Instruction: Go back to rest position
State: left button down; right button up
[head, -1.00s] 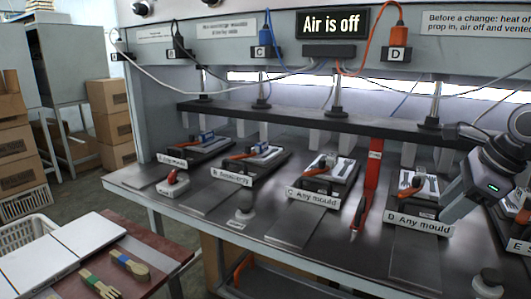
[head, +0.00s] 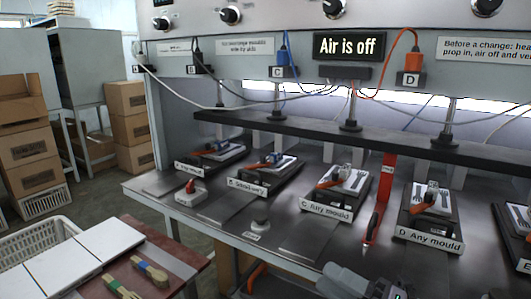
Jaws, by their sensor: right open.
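My right gripper (head: 345,281) shows at the bottom edge, low in front of the bench and apart from the moulds. It looks empty and is open; its wrist is mostly cut off by the frame. My left gripper is not in view. The grey press bench (head: 305,238) carries a row of mould stations, including the one labelled C (head: 340,188) and the one labelled D (head: 432,205). A red upright prop (head: 388,180) stands between C and D. The sign (head: 348,46) reads "Air is off".
A dark bar (head: 330,132) runs above the moulds, with cables hanging over it. White boards (head: 105,232), a crate (head: 25,248) and wooden utensils (head: 150,272) are at lower left. Cardboard boxes (head: 28,147) stand at the far left. Some floor is clear between boxes and bench.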

jog(key=s+d+f+m+h+p, duration=0.1)
jog(key=s+d+f+m+h, duration=0.3)
jog(key=s+f+m+h, duration=0.3)
jog(key=s+d+f+m+h+p, duration=0.2)
jog(key=s+f+m+h, duration=0.6)
jog(key=f+m, duration=0.9)
jog(key=s+d+m, duration=0.2)
jog(key=s+m, duration=0.1)
jog(key=m, duration=0.2)
